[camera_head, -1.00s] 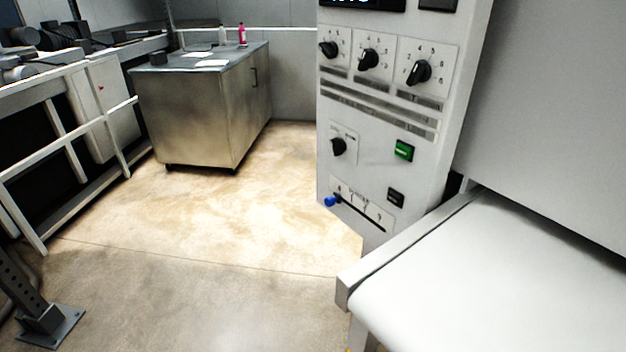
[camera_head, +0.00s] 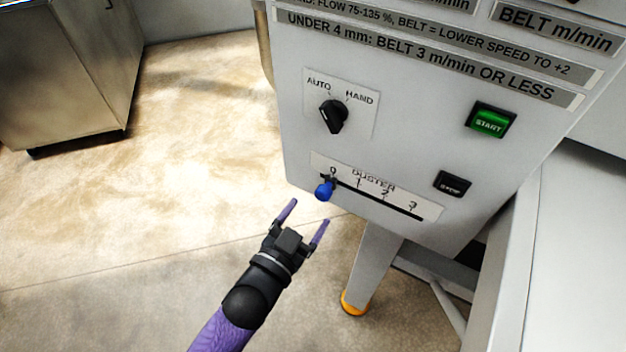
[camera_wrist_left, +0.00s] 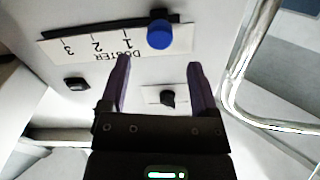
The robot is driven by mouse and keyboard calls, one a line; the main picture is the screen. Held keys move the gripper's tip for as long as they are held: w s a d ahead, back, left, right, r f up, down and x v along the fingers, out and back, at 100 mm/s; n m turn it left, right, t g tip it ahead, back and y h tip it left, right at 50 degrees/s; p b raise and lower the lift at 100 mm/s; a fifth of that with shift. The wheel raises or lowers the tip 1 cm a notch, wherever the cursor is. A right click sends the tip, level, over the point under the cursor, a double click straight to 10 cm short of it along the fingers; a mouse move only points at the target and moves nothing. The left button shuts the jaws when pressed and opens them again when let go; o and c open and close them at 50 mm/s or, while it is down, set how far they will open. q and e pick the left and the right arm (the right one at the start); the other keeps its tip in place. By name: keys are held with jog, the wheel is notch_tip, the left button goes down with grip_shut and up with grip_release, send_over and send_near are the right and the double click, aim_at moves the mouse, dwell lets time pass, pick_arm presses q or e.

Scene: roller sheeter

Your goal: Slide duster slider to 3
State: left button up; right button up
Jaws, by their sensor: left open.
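The duster slider's blue knob (camera_head: 324,190) sits at the 0 end of its dark slot (camera_head: 375,199) on the grey control panel. The scale above the slot reads 0 to 3, with 3 at the right end. My left gripper (camera_head: 306,214) is open and empty, just below and left of the knob, apart from it. In the left wrist view the blue knob (camera_wrist_left: 160,34) shows ahead, beyond the two purple fingers (camera_wrist_left: 158,74) and roughly in line with the space between them. My right gripper is not in view.
Above the slot are an AUTO/HAND rotary knob (camera_head: 333,117) and a green START button (camera_head: 489,121). A black STOP button (camera_head: 452,184) is right of the slider. A machine leg (camera_head: 372,268) stands below the panel.

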aim_at(321, 198)
pick_arm(q)
jog(key=b+x, duration=0.1)
jog(key=x, duration=0.4)
jog(key=shift+w+d+f, duration=0.1)
jog(key=shift+w+f, duration=0.1)
jog(key=shift+w, duration=0.05)
jog(key=shift+w+d+r+b, duration=0.1)
jog(key=shift+w+d+b, duration=0.25)
jog(key=shift+w, duration=0.25)
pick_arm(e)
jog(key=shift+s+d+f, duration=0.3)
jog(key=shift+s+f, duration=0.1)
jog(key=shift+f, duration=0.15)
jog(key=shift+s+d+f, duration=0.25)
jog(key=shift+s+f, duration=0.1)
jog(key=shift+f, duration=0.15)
pick_arm(q)
grip_shut()
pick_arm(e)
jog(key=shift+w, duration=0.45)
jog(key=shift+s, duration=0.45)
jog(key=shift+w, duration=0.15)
